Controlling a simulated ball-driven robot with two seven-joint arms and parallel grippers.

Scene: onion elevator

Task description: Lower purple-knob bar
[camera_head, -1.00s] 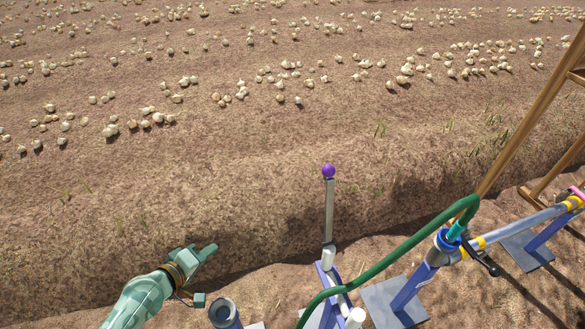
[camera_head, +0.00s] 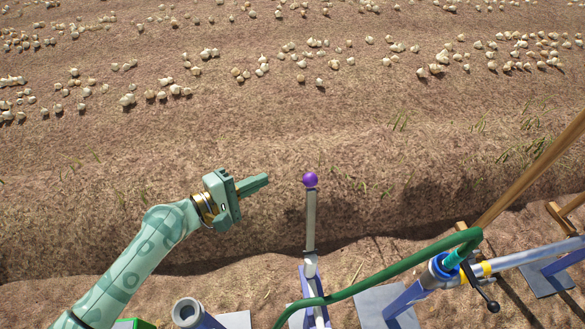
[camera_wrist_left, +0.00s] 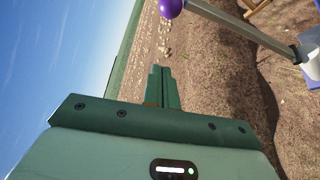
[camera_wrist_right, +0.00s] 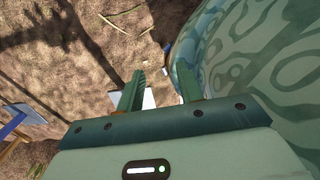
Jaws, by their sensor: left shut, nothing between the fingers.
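The purple knob (camera_head: 310,180) tops an upright grey bar (camera_head: 310,222) that rises from a blue and white stand (camera_head: 314,290). My left gripper (camera_head: 262,183) is shut and empty. It is to the left of the knob, at about the same height in the head view, and apart from it. In the left wrist view the knob (camera_wrist_left: 172,8) is at the top edge, with the bar running to the right, and the shut fingers (camera_wrist_left: 162,88) are below it. My right gripper (camera_wrist_right: 160,88) shows only in its wrist view, with its fingers apart and nothing seen between them.
Wooden poles (camera_head: 535,170) stand at the right. Onions lie on the open soil behind.

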